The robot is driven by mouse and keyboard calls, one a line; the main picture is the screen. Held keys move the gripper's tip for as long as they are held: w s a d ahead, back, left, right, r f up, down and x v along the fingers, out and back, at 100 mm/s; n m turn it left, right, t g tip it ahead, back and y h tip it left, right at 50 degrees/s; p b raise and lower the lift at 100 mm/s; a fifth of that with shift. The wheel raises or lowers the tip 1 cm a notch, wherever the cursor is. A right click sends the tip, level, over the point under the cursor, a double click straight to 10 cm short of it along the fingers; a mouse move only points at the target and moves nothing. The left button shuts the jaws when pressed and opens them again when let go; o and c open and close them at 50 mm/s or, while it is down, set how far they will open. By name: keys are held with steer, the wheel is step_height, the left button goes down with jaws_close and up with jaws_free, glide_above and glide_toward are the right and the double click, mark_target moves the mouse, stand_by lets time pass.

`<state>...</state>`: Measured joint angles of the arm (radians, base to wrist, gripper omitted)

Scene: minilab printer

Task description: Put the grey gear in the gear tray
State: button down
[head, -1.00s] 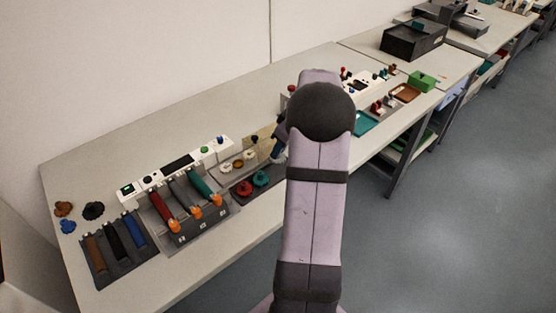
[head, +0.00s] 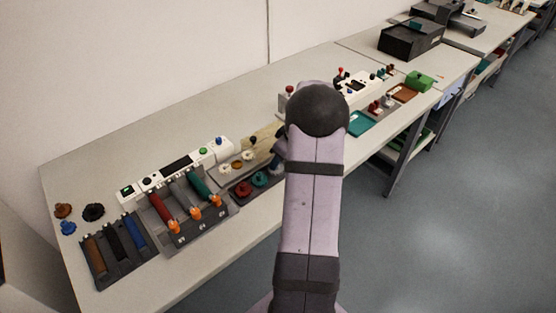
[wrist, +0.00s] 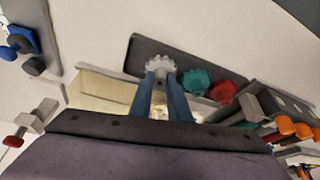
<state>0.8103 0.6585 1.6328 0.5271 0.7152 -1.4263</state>
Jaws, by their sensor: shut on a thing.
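My gripper (wrist: 161,74) has two blue fingers shut on the grey gear (wrist: 160,63), which shows at the fingertips in the wrist view. The gear overlaps the dark gear tray (wrist: 200,58) in that view; I cannot tell its height above it. A teal gear (wrist: 196,81) and a red gear (wrist: 222,92) are in the tray, right of the grey gear. In the head view the red gear (head: 243,188) and teal gear (head: 260,179) show left of my arm. My arm hides the grey gear and most of the gripper there.
A holder with red, grey and teal cylinders and orange knobs (head: 180,209) stands left of the tray. A white panel with buttons (head: 180,163) is behind it. Other trays and a green box (head: 419,81) are farther right. The table's front edge is close to the tray.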

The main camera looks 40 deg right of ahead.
steer(key=shift+f, duration=0.2)
steer(key=c, duration=1.7)
jaws_free()
steer(key=shift+r, duration=0.1)
steer(key=shift+o, duration=0.2)
steer(key=shift+r, duration=0.1)
steer(key=shift+r, duration=0.15)
steer(key=b+v, duration=0.1)
steer(key=v, duration=1)
steer(key=shift+s+r+b, duration=0.3)
steer(key=shift+r+b, duration=0.05)
steer(key=shift+d, duration=0.1)
